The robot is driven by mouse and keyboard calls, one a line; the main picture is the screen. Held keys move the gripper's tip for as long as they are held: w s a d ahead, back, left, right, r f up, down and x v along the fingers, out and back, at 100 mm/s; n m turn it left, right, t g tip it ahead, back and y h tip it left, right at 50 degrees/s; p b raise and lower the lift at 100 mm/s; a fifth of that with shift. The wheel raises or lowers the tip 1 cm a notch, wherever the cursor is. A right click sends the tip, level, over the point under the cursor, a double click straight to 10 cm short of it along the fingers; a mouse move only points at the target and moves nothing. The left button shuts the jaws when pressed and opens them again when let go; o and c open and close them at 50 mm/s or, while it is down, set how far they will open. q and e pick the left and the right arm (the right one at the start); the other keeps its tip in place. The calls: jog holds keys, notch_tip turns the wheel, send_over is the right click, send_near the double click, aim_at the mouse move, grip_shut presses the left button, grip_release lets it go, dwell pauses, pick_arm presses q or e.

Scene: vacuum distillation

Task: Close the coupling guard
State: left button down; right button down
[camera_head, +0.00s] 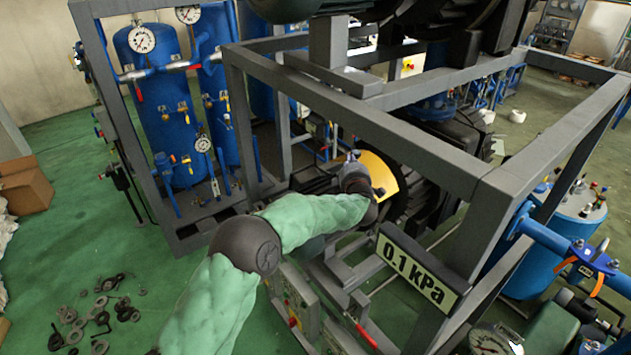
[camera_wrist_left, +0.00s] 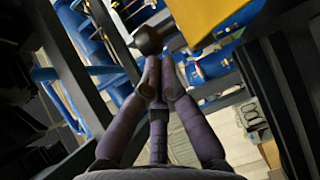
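The coupling guard is a yellow curved plate (camera_head: 379,174) inside the grey frame in the head view, just right of my left wrist. It also shows as a yellow panel (camera_wrist_left: 213,14) at the top of the left wrist view. A dark round knob (camera_wrist_left: 147,40) sits beside its lower left edge. My left gripper (camera_head: 352,157) is mostly hidden by its own wrist in the head view. In the wrist view its fingers (camera_wrist_left: 160,72) are together, tips just below the knob; whether they touch it is unclear. My right gripper is out of view.
Grey frame beams (camera_head: 400,142) surround the machine above and in front of my left arm. A "0.1 kPa" sign (camera_head: 417,271) hangs on the near beam. Blue tanks (camera_head: 160,100) stand left. Loose rings and fittings (camera_head: 97,312) lie on the green floor.

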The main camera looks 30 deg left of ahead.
pick_arm(q)
jog(key=shift+w+d+f, duration=0.1)
jog(key=shift+w+d, duration=0.1)
jog(key=shift+w, duration=0.35)
jog(key=shift+r, duration=0.2)
jog(key=v, duration=0.7)
jog(key=shift+s+d, duration=0.15)
jog(key=shift+s, duration=0.15)
